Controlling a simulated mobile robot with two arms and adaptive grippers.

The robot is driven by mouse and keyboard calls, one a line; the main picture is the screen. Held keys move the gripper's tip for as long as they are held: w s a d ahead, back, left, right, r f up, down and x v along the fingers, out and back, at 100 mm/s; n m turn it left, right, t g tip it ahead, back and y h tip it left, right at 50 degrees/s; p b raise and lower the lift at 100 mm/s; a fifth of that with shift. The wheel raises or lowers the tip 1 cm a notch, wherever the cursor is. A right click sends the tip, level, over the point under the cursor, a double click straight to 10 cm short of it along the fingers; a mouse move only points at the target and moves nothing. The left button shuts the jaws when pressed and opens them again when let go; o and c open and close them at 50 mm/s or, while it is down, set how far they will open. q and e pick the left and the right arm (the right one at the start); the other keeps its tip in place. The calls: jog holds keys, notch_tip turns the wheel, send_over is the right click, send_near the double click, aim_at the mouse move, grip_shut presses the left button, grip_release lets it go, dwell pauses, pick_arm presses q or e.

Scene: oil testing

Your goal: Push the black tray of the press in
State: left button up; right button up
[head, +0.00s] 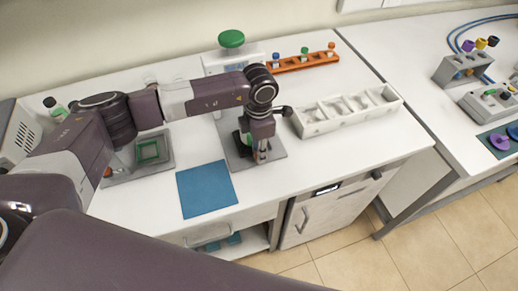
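My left arm reaches in from the left across the white table. My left gripper (262,157) points down above a grey base plate (272,164); the gap between its fingertips is too small to judge. The press appears to be the white device with a green knob on top (231,38), behind my arm. A small black part with green on it (243,138), possibly the black tray, shows just left of the gripper. My arm hides much of it, and I cannot tell whether the gripper touches it. My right gripper is out of view.
A white compartment box (313,126) stands close to the right of the gripper. An orange rack (318,60) with several capped vials is behind. A blue mat (206,189) lies at the front left. A grey plate with a green square (165,159) lies further left.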

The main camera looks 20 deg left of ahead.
pick_arm(q)
grip_shut()
jog(key=shift+w, duration=0.1)
